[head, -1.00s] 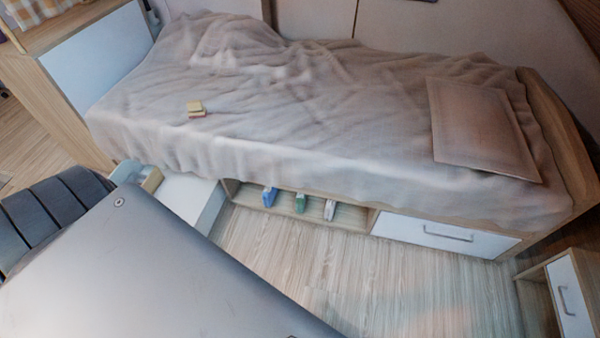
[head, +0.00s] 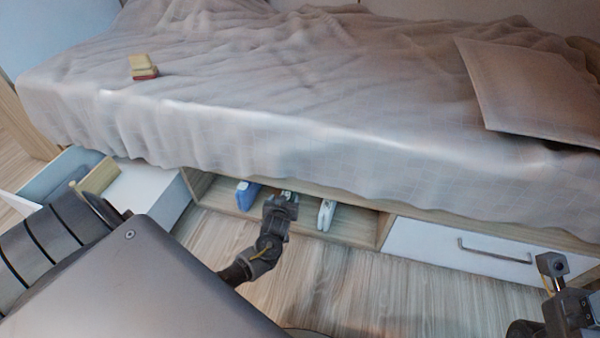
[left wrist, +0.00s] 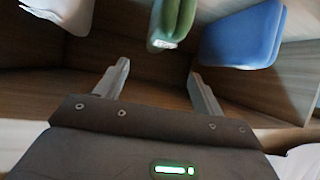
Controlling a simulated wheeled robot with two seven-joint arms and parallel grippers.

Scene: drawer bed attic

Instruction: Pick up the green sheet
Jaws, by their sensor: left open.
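The green sheet (left wrist: 173,22), a folded green bundle, shows at the top middle of the left wrist view. In the head view it is hidden behind my left gripper (head: 287,197), which is at the open shelf under the bed. In the left wrist view my left gripper (left wrist: 158,72) is open and empty, its fingers apart, with the green sheet just beyond and roughly between them. They do not appear to touch it. My right gripper (head: 553,270) is at the right edge of the head view, in front of the drawer; its jaws are not clear.
A blue bundle (head: 246,194) and a white one (head: 326,214) stand in the shelf (head: 355,226) on either side of my left gripper. A closed white drawer (head: 450,262) is to the right. An open drawer (head: 150,190) juts out at left. The bed overhangs above.

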